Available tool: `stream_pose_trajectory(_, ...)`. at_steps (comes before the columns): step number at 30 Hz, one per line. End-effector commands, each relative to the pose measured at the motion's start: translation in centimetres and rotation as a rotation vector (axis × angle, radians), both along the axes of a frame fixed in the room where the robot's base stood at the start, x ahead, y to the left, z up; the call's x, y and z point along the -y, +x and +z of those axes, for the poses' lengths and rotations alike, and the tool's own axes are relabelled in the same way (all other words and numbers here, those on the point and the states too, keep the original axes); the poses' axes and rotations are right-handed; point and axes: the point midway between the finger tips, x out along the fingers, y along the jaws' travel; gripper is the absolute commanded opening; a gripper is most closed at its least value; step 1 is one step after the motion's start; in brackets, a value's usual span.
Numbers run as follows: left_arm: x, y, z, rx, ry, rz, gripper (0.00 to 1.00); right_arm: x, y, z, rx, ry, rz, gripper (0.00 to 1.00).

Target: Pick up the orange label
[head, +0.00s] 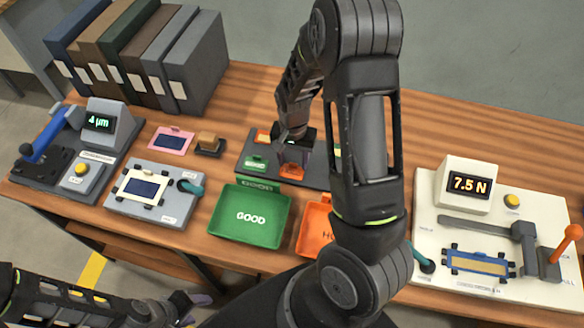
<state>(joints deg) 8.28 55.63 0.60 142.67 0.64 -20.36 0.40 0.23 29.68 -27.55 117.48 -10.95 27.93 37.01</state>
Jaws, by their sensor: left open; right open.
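A dark board (247,177) at the table's middle carries green and orange labels. One orange label (293,171) lies near its front edge, just below my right gripper (294,158). Another orange label (263,136) is at the board's back left. My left gripper (197,308) is open and low at the bottom left, off the table's front.
A green GOOD tray (275,238) and a partly hidden orange tray (310,240) stand in front of the board. A gauge station (62,183), a fixture plate (165,217) and binders (200,65) are left. A 7.5 N tester (430,215) is right.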

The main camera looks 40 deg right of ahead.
Motion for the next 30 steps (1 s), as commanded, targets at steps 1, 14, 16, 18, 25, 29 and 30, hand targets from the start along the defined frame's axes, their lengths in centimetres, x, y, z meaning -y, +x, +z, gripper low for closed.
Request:
stream_pose_trajectory(1, 0.0, -0.02, 0.05, 0.0, 0.0, 0.0, 0.54, 0.01, -0.03, -0.27, -0.001, 0.0, 0.0, 0.49)
stream_pose_trajectory(14, -0.01, -0.01, 0.01, 0.0, 0.0, 0.0, 0.54, -0.01, 0.02, -0.35, 0.001, 0.001, 0.0, 0.49)
stream_pose_trajectory(16, -0.01, -0.01, 0.01, 0.0, 0.0, 0.0, 0.54, -0.01, 0.01, -0.35, 0.001, 0.001, -0.001, 0.49)
stream_pose_trajectory(18, -0.02, 0.0, 0.02, 0.0, 0.0, 0.0, 0.54, -0.01, 0.01, -0.34, 0.001, 0.001, -0.001, 0.49)
stream_pose_trajectory(25, -0.01, 0.0, 0.02, 0.0, 0.0, 0.0, 0.54, -0.01, 0.0, -0.34, 0.001, 0.001, -0.001, 0.33)
stream_pose_trajectory(29, -0.01, 0.0, 0.02, 0.0, 0.0, 0.0, 0.54, -0.01, 0.0, -0.34, 0.001, 0.001, -0.001, 0.22)
stream_pose_trajectory(30, -0.01, 0.0, 0.02, 0.0, 0.0, 0.0, 0.54, -0.01, 0.0, -0.34, 0.001, 0.001, -0.001, 0.19)
